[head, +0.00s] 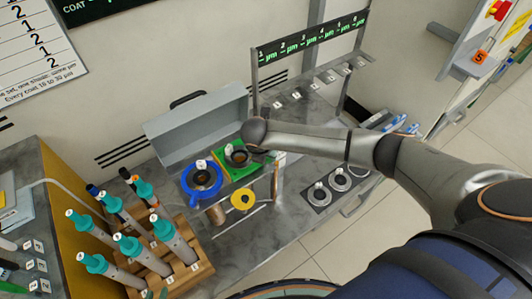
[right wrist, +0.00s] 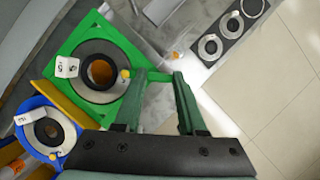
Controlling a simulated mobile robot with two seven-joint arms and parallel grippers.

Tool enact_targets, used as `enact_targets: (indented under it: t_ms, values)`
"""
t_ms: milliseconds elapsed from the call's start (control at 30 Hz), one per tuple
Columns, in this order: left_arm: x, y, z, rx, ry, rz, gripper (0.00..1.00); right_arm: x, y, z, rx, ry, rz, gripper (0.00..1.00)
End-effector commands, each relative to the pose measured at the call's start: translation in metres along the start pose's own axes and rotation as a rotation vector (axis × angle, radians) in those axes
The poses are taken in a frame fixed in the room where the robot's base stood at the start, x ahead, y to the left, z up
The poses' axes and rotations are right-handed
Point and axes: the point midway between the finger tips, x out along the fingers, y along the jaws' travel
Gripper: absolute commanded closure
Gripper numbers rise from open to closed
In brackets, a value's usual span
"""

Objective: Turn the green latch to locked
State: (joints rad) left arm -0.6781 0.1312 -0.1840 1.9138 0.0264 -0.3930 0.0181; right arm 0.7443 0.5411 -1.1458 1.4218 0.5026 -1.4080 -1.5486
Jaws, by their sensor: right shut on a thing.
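The green latch (right wrist: 92,33) is a square green frame around a grey ring with a dark bore, seen in the right wrist view. In the head view the green latch (head: 222,172) sits on the bench, partly covered by my right arm. My right gripper (right wrist: 160,77) is at the latch's right side, its two fingers on either side of a short green piece there. It is shut on that piece, though the contact is small in the picture. In the head view the arm hides most of this gripper. My left gripper is not in view.
A wooden rack (head: 190,278) holds several teal-capped tubes at left. A grey open box (head: 195,120) is behind. A dark plate with rings (head: 319,196) lies to the right.

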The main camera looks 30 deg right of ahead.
Motion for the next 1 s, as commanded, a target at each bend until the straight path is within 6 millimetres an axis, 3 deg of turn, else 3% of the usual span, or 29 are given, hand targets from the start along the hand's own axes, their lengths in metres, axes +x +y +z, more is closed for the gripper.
enact_targets:
  t_ms: [300, 333, 567, 867, 1000]
  values:
    - [0.000, 0.000, 0.000, 0.000, 0.000, 0.000, 0.68, 0.000, -0.001, 0.002, 0.006, -0.004, -0.001, 1.00]
    - [0.000, 0.000, 0.000, 0.000, 0.000, 0.000, 0.68, 0.000, -0.001, 0.002, 0.006, -0.004, -0.001, 0.57]
    - [0.000, 0.000, 0.000, 0.000, 0.000, 0.000, 0.68, 0.000, 0.000, 0.001, 0.004, -0.002, -0.001, 0.31]
    - [-0.001, 0.000, 0.000, 0.000, -0.001, 0.000, 0.68, -0.003, 0.000, 0.001, 0.002, -0.001, 0.000, 0.30]
    - [-0.003, 0.000, -0.003, 0.000, -0.001, 0.000, 0.68, -0.018, 0.001, 0.002, 0.002, -0.001, 0.003, 0.30]
